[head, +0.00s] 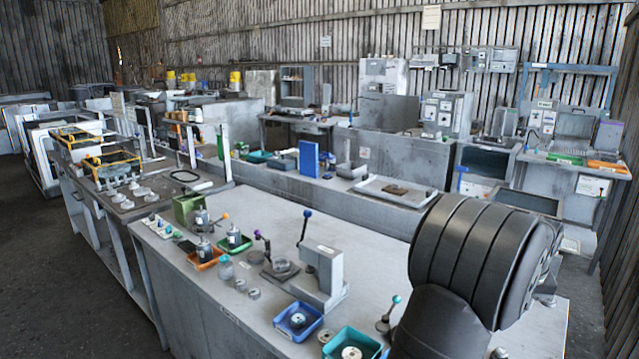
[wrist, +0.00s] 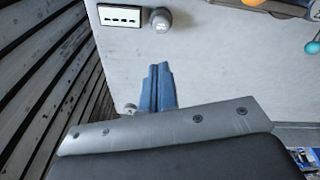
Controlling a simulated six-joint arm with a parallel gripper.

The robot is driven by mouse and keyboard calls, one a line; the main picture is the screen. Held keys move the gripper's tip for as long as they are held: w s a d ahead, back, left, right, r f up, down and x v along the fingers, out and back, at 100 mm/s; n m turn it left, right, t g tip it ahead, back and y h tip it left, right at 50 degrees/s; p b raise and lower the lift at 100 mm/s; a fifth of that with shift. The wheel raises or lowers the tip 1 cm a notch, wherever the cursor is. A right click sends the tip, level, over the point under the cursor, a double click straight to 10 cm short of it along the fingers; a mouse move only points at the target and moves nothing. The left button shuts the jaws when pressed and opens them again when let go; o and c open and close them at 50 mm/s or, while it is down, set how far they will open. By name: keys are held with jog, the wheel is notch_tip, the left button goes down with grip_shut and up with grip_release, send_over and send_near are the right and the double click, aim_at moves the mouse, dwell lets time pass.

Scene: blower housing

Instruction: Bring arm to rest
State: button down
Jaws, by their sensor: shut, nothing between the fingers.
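My arm, with dark ribbed covers, fills the right front of the head view, in front of the workbench (head: 370,245). My gripper is hidden behind the arm or out of frame in the head view. In the wrist view my gripper (wrist: 160,68) shows as two blue fingers pressed together, with nothing between them. The fingers appear apart from the pale surface behind them.
On the bench stand a grey press (head: 322,275), a blue tray (head: 298,320), a teal tray (head: 352,343) and a lever with a teal knob (head: 390,312). An orange tray (head: 205,260) and a green bin (head: 187,207) are further left.

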jog(key=shift+r+n+g+y, duration=0.2)
jog(key=shift+r+n, duration=0.8)
jog(key=shift+n, duration=1.35)
jog(key=shift+r+n+g+y, duration=0.2)
jog(key=shift+r+n, duration=0.75)
jog(key=shift+n, duration=1.35)
jog(key=shift+r+n+g+y, duration=0.2)
jog(key=shift+r+n, duration=0.8)
jog(key=shift+n, duration=1.35)
jog(key=c, duration=2.1)
grip_release()
jog(key=o, duration=0.3)
jog(key=shift+s+r, duration=0.1)
jog(key=shift+s, duration=0.25)
jog(key=o, duration=1.8)
jog(key=s, duration=1)
jog(key=shift+a+r, duration=0.45)
notch_tip(320, 180, down, 10)
jog(key=shift+r, duration=0.2)
